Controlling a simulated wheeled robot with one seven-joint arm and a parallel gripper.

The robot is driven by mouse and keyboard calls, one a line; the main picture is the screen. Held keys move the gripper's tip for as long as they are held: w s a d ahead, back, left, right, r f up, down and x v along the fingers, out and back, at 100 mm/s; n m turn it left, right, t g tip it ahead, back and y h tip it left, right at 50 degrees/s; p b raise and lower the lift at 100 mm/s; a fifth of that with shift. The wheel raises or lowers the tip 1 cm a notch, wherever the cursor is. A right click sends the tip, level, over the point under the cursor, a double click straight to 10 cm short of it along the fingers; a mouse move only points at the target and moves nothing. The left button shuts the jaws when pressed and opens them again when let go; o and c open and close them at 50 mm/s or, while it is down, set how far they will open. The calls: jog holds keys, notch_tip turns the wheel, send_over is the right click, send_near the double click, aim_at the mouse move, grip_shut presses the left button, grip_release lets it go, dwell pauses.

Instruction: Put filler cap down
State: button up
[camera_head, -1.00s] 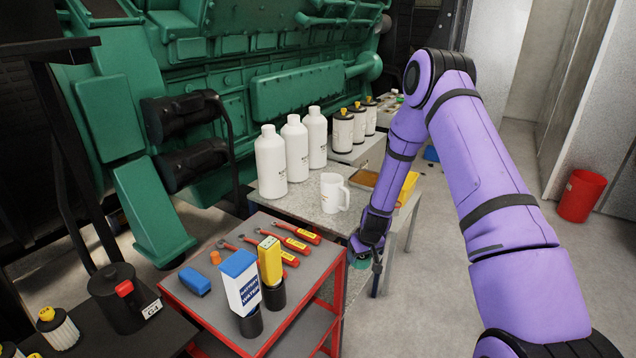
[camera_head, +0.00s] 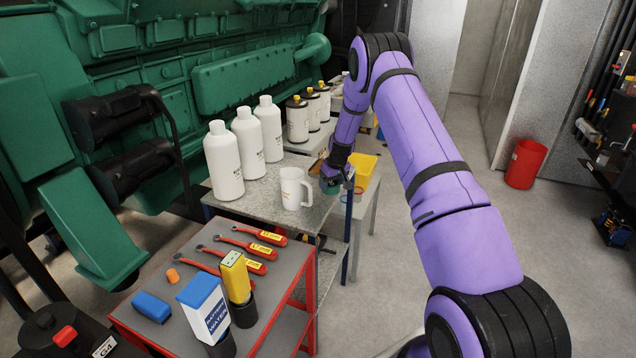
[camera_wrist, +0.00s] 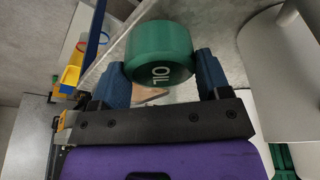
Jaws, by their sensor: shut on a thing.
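The filler cap (camera_wrist: 160,54) is a green round cap marked "OIL". In the wrist view it sits between the two blue fingers of my gripper (camera_wrist: 162,75), which is shut on it. In the head view my gripper (camera_head: 333,178) and the green cap (camera_head: 330,186) are at the right end of the grey table (camera_head: 262,190), just right of the white jug (camera_head: 293,188). I cannot tell from these views whether the cap touches the tabletop.
Several white bottles (camera_head: 223,160) stand left of the jug. A yellow bin (camera_head: 363,168) is beyond my gripper. A red-framed cart (camera_head: 278,300) with wrenches (camera_head: 252,249) and bottles is in front. A red bucket (camera_head: 525,164) stands on open floor to the right.

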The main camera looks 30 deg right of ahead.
jog(key=w, duration=0.7)
jog(key=shift+w+f, duration=0.15)
jog(key=shift+f, duration=0.2)
jog(key=shift+w+f, duration=0.15)
jog(key=shift+f, duration=1.6)
jog(key=shift+f, duration=0.15)
jog(key=o, duration=0.7)
jog(key=shift+o, duration=0.2)
